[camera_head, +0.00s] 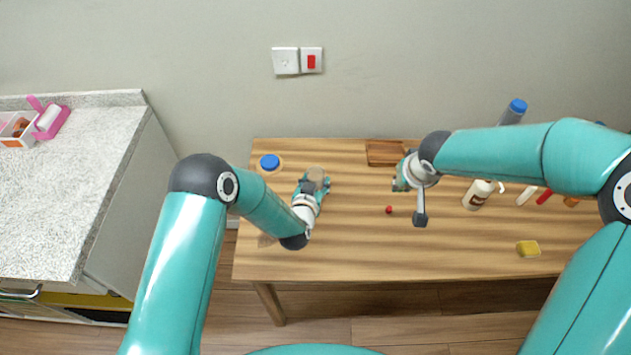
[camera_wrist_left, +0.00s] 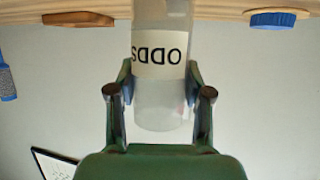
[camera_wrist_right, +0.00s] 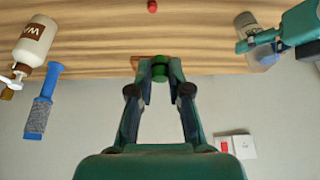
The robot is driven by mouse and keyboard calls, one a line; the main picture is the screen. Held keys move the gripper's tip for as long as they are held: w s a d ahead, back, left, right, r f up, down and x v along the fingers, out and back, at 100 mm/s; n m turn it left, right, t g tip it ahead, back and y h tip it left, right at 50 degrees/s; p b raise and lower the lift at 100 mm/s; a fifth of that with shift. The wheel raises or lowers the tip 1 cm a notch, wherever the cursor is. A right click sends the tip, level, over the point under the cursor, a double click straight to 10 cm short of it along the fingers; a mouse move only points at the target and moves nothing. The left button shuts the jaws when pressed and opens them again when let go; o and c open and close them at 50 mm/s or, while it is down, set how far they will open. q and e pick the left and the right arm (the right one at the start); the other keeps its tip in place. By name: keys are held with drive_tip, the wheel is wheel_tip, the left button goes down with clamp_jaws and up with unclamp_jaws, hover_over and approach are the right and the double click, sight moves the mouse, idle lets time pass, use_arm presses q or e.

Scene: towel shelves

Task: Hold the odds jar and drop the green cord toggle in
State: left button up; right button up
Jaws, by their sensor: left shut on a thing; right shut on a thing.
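The odds jar (camera_wrist_left: 160,102) is clear, with a white label reading ODDS, upside down in the left wrist view. My left gripper (camera_head: 314,183) is shut around its sides, and the jar (camera_head: 317,172) stands on the table in the head view. My right gripper (camera_head: 403,181) is shut on the green cord toggle (camera_wrist_right: 160,71), held between its fingertips in the right wrist view. The toggle is hidden in the head view. The right gripper is to the right of the jar and apart from it. The jar also shows in the right wrist view (camera_wrist_right: 264,58).
A small red ball (camera_head: 389,209) lies on the wooden table (camera_head: 345,255) between the arms. A brown tray (camera_head: 384,154) is at the back. A white bottle (camera_head: 477,195) and yellow block (camera_head: 528,248) are at right.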

drive_tip(key=w+a+r+n+g+y, duration=0.1)
drive_tip(key=w+a+r+n+y, duration=0.15)
drive_tip(key=w+a+n, duration=0.35)
drive_tip(key=w+a+r+n+y, duration=0.1)
drive_tip(key=w+a+r+n, duration=0.1)
drive_tip(key=w+a+r, duration=0.35)
drive_tip(key=shift+n, duration=0.5)
drive_tip(key=shift+s+a+f, duration=0.3)
drive_tip(key=shift+a+f, duration=0.65)
drive_tip(key=shift+f, duration=0.5)
drive_tip(key=shift+s+a+f, duration=0.35)
drive_tip(key=shift+a+f, duration=0.65)
drive_tip(key=shift+f, duration=0.5)
drive_tip(key=shift+s+a+f, duration=0.3)
drive_tip(key=shift+a+f, duration=0.65)
drive_tip(key=shift+f, duration=0.5)
